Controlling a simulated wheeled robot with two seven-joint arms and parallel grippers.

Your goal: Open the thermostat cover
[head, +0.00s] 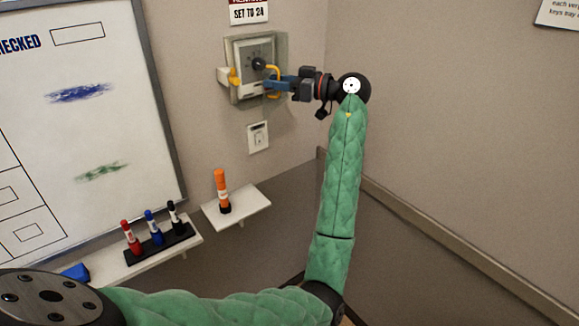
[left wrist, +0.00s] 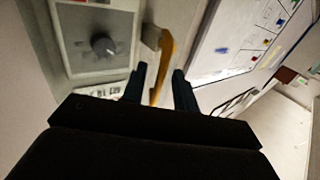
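The thermostat (head: 243,52) is a pale box on the wall with a dark round dial (head: 258,63); it also shows at the upper left of the left wrist view (left wrist: 102,17). A clear cover (head: 281,48) surrounds it in the head view; whether it is ajar, I cannot tell. A yellow handle (head: 274,71) is at its right side, and a yellow piece (head: 234,77) at its left. My left gripper (head: 270,84) is at the handle. In the left wrist view its dark fingers (left wrist: 160,88) stand apart with the yellow handle (left wrist: 164,63) between them. My right gripper is not in view.
A whiteboard (head: 95,135) hangs to the left. Below are a marker ledge (head: 110,265) with several markers and a small shelf (head: 248,204) with an orange marker (head: 221,190). A wall switch (head: 258,137) sits below the thermostat. The right wall is bare near my arm.

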